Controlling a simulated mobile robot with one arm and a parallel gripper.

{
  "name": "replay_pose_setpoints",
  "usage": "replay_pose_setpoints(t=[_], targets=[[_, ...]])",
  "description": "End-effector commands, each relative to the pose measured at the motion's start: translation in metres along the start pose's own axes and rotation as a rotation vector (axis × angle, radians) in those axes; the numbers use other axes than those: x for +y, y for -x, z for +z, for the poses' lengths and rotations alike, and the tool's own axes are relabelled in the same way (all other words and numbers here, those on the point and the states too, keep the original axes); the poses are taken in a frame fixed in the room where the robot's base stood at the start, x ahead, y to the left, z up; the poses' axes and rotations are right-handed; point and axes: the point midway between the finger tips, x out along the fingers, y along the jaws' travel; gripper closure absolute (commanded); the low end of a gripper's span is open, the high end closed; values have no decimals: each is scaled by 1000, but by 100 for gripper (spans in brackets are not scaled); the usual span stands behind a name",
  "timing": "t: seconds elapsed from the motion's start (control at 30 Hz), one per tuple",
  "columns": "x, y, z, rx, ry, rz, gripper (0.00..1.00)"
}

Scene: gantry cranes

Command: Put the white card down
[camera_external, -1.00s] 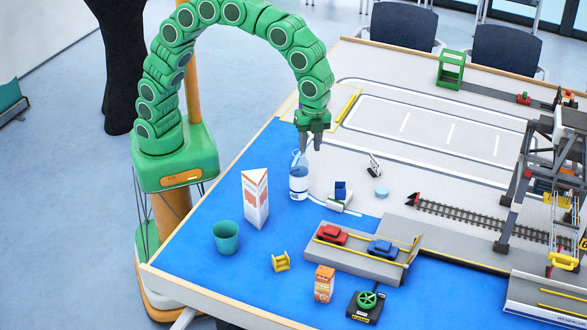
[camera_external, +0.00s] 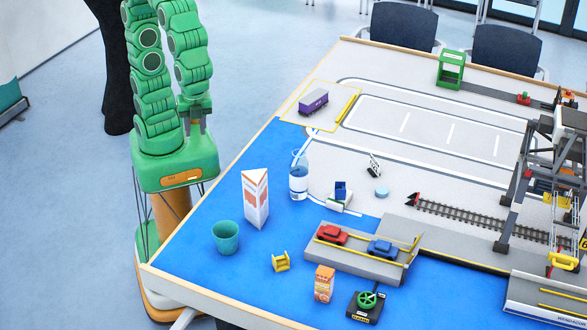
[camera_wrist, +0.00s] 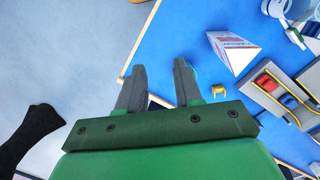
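A white folded card (camera_external: 256,198) with orange print stands upright on the blue part of the table, left of the bottle. It also shows in the wrist view (camera_wrist: 233,50) at the upper right. My gripper (camera_external: 195,116) hangs above my green base, off the table's left side and well apart from the card. In the wrist view my gripper (camera_wrist: 159,66) has its two fingers spread with nothing between them.
A clear bottle (camera_external: 299,183) stands right of the card and a teal cup (camera_external: 226,239) in front of it. A yellow piece (camera_external: 281,262), an orange carton (camera_external: 324,284) and a car ramp (camera_external: 357,262) are nearby. A purple wagon (camera_external: 313,102) stands farther back.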

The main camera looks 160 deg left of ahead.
Motion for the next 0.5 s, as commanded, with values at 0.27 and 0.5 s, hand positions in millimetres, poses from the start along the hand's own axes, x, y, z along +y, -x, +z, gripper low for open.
replay_pose_setpoints(t=[0.27,0.5], targets=[[52,-16,65,-27,19,-23,65],[80,-33,117,-37,44,-39,65]])
